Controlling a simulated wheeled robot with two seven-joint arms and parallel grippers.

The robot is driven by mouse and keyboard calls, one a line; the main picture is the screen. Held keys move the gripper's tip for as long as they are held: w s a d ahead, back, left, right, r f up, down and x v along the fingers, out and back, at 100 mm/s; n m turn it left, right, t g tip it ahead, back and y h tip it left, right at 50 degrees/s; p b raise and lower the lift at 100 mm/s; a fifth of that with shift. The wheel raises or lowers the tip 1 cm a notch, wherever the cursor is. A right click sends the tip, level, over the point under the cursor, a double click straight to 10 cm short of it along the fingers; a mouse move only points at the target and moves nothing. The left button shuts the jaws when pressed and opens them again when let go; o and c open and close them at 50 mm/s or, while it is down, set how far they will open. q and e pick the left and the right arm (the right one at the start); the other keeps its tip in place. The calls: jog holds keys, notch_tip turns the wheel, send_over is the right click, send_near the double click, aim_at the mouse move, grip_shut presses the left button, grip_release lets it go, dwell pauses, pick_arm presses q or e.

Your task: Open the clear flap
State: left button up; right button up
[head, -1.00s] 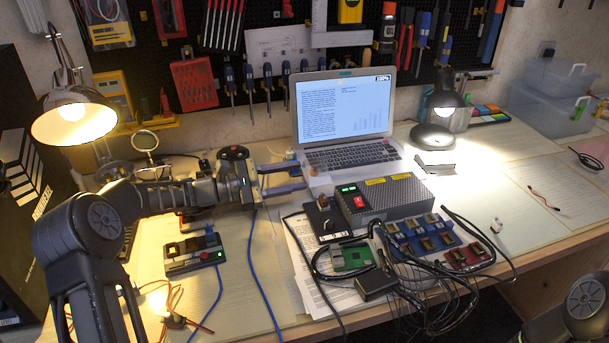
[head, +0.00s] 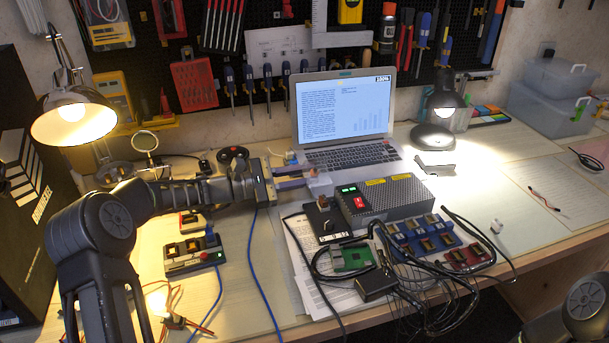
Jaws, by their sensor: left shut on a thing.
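My left gripper (head: 298,178) reaches in from the left, with its fingers pointing right at the left front corner of the laptop. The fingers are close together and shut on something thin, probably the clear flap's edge. The clear flap is see-through and hard to make out. A faint pale patch (head: 320,184) by the fingertips, behind the grey box, may be it. I cannot tell how far it is tilted. A small copper-coloured part (head: 313,172) shows just at the fingertips. My right gripper is out of the picture; only part of that arm shows at the bottom right.
A grey box (head: 395,198) with a red switch stands right of the gripper. The laptop (head: 343,108) is open behind it. Circuit boards (head: 432,240) and loose black cables lie in front. A lamp (head: 435,133) stands at the right.

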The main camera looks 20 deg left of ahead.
pick_arm(q)
grip_shut()
jog(key=m+b, duration=0.1)
jog(key=b, duration=0.1)
jog(key=r+m+b, duration=0.1)
jog(key=m+b, duration=0.1)
jog(key=shift+s+d, duration=0.1)
jog(key=shift+s, duration=0.05)
jog(key=shift+s+d+r+m+b, duration=0.1)
jog(key=shift+r+m+b, duration=0.1)
jog(key=shift+m+b, duration=0.6)
jog(key=shift+s+r+m+b, duration=0.1)
jog(key=shift+r+m+b, duration=0.25)
jog(key=shift+m+b, duration=0.2)
